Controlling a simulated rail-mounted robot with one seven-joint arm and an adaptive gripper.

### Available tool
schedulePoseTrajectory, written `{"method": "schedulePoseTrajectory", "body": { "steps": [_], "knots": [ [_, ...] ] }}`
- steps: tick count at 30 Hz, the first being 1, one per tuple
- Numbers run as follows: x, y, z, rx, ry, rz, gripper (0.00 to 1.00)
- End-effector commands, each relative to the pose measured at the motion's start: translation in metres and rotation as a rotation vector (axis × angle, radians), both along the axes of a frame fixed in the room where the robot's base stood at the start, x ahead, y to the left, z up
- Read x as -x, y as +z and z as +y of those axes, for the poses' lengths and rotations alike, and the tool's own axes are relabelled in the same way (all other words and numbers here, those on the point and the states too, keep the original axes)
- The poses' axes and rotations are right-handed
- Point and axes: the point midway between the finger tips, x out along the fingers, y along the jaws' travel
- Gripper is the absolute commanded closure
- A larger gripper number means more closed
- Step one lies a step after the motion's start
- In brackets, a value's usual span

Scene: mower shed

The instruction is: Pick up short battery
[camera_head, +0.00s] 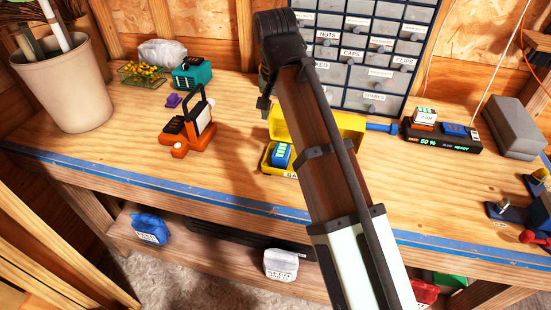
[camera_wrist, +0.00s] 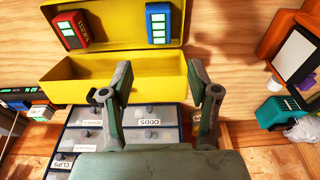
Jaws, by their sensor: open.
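A blue battery (camera_wrist: 158,25) with pale bars stands in the yellow box (camera_wrist: 110,82), at the top of the wrist view. A red battery (camera_wrist: 68,28) with a dark label is in the same box, left of the blue one. In the head view the blue battery (camera_head: 281,155) shows at the box's (camera_head: 270,168) left end; my arm hides the red one. I cannot tell which is the short battery. My gripper (camera_wrist: 159,78) is open and empty, its fingers apart over the box's drawer side, clear of both batteries. In the head view my arm mostly hides it.
A charger (camera_head: 440,140) with two packs stands to the right, beside a grey block (camera_head: 515,128). An orange work lamp (camera_head: 190,125) and a teal pack (camera_head: 192,76) stand left. Drawers (camera_head: 355,60) rise behind. The bench front left is clear.

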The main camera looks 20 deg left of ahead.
Motion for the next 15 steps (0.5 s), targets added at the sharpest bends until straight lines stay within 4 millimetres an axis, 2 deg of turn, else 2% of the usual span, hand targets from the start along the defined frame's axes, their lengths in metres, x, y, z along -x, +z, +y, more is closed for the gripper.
{"method": "schedulePoseTrajectory", "body": {
  "steps": [15],
  "knots": [
    [-0.011, -0.085, 0.001, 0.001, 0.004, 0.004, 0.40]
  ]
}}
